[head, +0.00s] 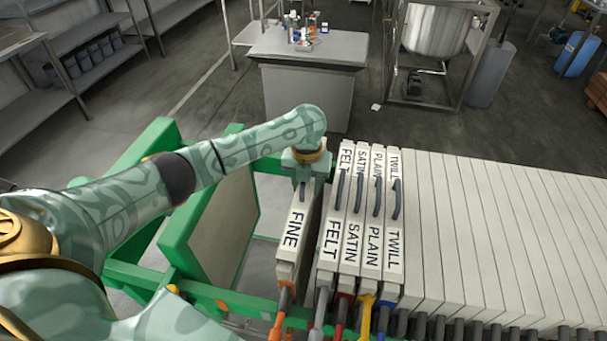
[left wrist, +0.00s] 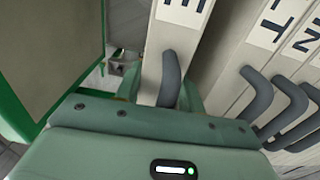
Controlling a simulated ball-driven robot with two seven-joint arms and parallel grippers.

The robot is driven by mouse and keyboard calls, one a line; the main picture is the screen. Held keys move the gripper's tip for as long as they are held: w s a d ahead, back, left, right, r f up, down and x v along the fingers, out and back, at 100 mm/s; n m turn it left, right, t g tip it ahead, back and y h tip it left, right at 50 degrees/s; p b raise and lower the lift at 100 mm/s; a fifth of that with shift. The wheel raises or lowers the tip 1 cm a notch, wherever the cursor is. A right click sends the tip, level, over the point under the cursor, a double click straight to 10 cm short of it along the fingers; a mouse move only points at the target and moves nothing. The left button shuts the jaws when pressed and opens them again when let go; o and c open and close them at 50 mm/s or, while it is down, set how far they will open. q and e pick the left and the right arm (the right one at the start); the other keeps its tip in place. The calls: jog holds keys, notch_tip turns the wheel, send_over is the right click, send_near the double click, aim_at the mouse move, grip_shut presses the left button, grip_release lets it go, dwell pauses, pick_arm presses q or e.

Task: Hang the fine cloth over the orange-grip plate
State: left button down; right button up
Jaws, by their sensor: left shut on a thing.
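A narrow cream panel marked FINE (head: 291,245) stands upright at the left end of a row, with an orange grip (head: 282,315) at its near end. A gap parts it from the FELT panel (head: 327,245). My left gripper (head: 304,178) is shut at its far end; the left wrist view shows the dark curved handle (left wrist: 171,80) of the FINE panel between the fingers. I cannot tell cloth from plate on this panel. My right gripper is not in view.
Panels marked SATIN (head: 350,245), PLAIN (head: 373,245) and TWILL (head: 394,245) stand close together, then a row of blank panels (head: 480,230). Left of FINE is an open gap before a cream end plate (head: 222,235) in a green frame (head: 180,240).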

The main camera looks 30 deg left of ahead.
pick_arm(q)
jog(key=shift+f, duration=0.3)
jog(key=c, duration=0.8)
grip_release()
